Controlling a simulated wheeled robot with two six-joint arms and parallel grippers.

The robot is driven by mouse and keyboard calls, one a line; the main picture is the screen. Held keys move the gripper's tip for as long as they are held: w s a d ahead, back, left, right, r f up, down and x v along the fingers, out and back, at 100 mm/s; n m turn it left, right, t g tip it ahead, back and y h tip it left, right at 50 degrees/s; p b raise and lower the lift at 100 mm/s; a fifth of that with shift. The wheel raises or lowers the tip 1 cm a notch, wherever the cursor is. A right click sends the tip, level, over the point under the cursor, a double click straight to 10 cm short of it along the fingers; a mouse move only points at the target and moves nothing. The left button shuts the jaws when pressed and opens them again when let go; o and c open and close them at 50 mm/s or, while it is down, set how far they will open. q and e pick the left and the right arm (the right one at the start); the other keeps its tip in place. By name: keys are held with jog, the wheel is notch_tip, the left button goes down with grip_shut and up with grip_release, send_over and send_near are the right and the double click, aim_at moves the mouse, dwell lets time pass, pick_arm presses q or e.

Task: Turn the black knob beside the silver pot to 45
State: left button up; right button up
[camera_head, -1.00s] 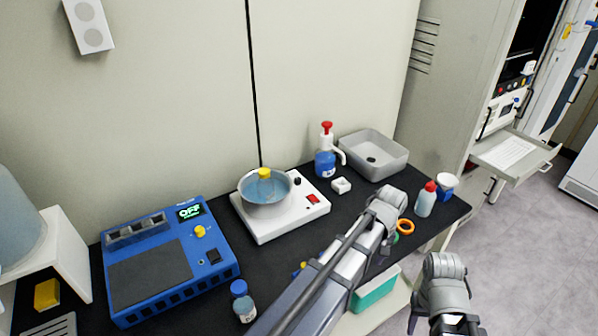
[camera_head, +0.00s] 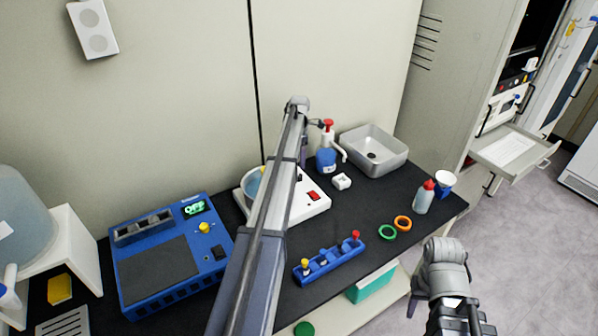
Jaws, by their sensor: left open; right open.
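The silver pot (camera_head: 251,185) stands on a white hotplate (camera_head: 310,207) with a red switch (camera_head: 314,196). My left arm crosses in front and hides most of the pot. The black knob beside the pot is hidden, or nearly so, behind this arm. My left gripper (camera_head: 304,150) is at the arm's far end, above the back of the hotplate; it is mostly hidden behind the arm, is open, and I see no object in it. My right gripper (camera_head: 461,322) is open at the bottom right, off the table's front edge and far from the hotplate.
A blue device (camera_head: 158,272) stands left of the hotplate. A blue-white pump bottle (camera_head: 326,160) with a red top and a grey basin (camera_head: 380,152) stand behind right. A blue rack (camera_head: 330,262) and two rings (camera_head: 388,232) lie in front. Bare black tabletop (camera_head: 358,208) shows right of the hotplate.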

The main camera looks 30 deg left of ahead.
aim_at(299, 175)
pick_arm(q)
jog(key=shift+a+f+b, duration=0.1)
jog(key=shift+f+b, duration=3.85)
jog(key=shift+f, duration=0.05)
jog(key=shift+r, duration=0.1)
grip_shut()
